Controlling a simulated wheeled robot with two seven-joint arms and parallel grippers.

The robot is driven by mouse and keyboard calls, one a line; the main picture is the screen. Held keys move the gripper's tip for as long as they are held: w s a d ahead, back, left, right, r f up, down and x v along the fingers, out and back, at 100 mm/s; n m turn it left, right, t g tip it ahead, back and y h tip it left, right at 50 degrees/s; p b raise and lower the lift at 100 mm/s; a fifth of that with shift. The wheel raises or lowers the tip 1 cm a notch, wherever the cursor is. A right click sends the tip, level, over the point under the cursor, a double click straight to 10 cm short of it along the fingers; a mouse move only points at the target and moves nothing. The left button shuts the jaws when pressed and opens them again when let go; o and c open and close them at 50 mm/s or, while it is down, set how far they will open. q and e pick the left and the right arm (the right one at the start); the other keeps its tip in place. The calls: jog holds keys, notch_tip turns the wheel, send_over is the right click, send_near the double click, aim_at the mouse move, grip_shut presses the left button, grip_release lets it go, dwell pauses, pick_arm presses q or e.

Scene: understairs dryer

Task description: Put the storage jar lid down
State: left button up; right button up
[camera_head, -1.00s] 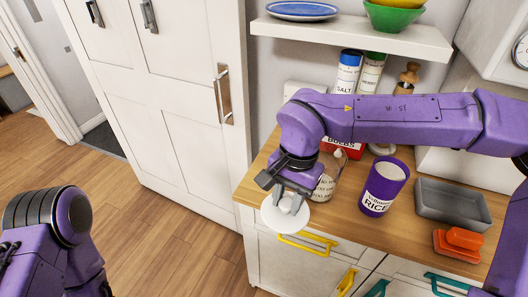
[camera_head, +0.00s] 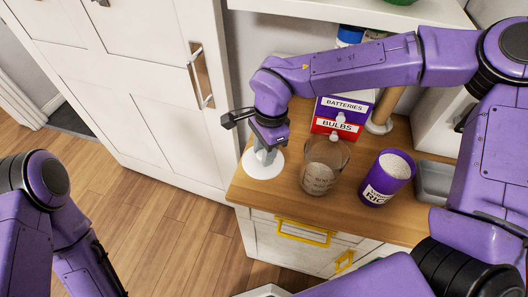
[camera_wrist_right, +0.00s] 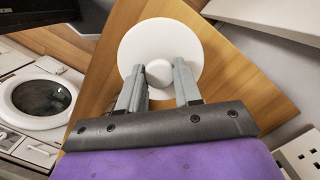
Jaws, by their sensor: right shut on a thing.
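The storage jar lid (camera_head: 252,173) is a white disc with a round knob, low over or on the left end of the wooden worktop (camera_head: 252,196). Contact with the wood cannot be told. My right gripper (camera_head: 264,152) points down and is shut on the knob. In the right wrist view the lid (camera_wrist_right: 160,32) lies flat beyond the fingers (camera_wrist_right: 158,78), with the knob between them. A clear jar (camera_head: 322,168) stands right of the lid, apart from it. A purple rice jar (camera_head: 388,178) stands open further right. My left arm shows at the left; its gripper is out of view.
Red and purple drawer boxes (camera_head: 340,115) labelled bulbs and batteries stand behind the clear jar. A grey tray (camera_head: 434,183) is at the right. A white door with a handle (camera_head: 202,75) stands left of the worktop. A shelf (camera_head: 345,20) hangs above.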

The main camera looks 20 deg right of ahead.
jog(key=f, duration=0.1)
jog(key=f+p, duration=0.1)
jog(key=w+f, duration=0.1)
jog(key=f, duration=0.1)
jog(key=shift+d+f, duration=0.1)
jog(key=shift+d, duration=0.2)
jog(key=shift+w+f, duration=0.2)
jog(key=shift+f, duration=0.2)
jog(key=shift+s+f, duration=0.15)
jog(key=o, duration=1)
notch_tip(320, 180, up, 12)
jog(key=d+b, duration=0.1)
jog(key=shift+w+d+r, duration=0.2)
